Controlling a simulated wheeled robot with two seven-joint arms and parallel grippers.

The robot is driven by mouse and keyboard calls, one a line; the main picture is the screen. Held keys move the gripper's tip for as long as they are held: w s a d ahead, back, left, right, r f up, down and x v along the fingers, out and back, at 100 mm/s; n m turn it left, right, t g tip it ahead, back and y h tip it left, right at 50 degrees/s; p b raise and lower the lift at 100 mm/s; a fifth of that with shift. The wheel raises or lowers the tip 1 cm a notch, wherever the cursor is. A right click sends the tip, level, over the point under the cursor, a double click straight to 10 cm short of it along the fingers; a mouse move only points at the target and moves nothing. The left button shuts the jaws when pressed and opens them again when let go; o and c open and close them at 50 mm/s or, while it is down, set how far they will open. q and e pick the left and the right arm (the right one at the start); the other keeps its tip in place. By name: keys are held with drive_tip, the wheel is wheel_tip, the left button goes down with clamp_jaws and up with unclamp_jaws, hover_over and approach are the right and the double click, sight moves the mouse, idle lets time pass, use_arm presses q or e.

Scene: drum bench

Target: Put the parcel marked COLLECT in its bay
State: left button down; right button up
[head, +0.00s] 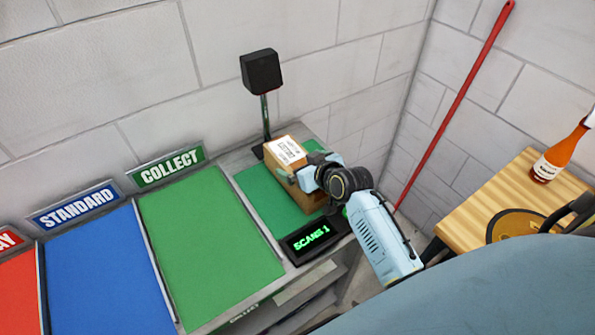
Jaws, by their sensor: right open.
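The brown parcel (287,160) sits on the green scan pad (262,196), under the black scanner head. A white label with dark print is on its top; the print is too small to read surely. My right gripper (303,176) is at the parcel, its light-blue fingers open beside the box. The gripper and wrist hide part of the parcel's right side, and contact cannot be told. The COLLECT bay (203,245) is an empty green panel left of the scan pad, with a green COLLECT sign (167,168) behind it. My left gripper is not in view.
The black scanner (261,72) stands on a post behind the parcel. A display (307,243) reads SCANS 1. The blue STANDARD bay (105,275) and a red bay (18,292) lie further left, clear where visible. A wooden table (482,205) with a bottle (560,153) stands right.

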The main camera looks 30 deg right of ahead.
drive_tip(key=shift+x, duration=1.3)
drive_tip(key=c, duration=1.5)
drive_tip(key=shift+r, duration=0.15)
drive_tip(key=shift+c, duration=1.3)
wheel_tip(320, 180, up, 10)
drive_tip(key=shift+p, duration=0.3)
drive_tip(key=s+a+f+m+b, duration=0.1)
drive_tip(key=s+a+f+b, duration=0.2)
drive_tip(key=s+a+b, duration=0.5)
drive_tip(key=s+b, duration=0.2)
drive_tip(key=b, duration=0.1)
drive_tip(key=shift+s+a+h, duration=0.3)
drive_tip(key=shift+h, duration=0.1)
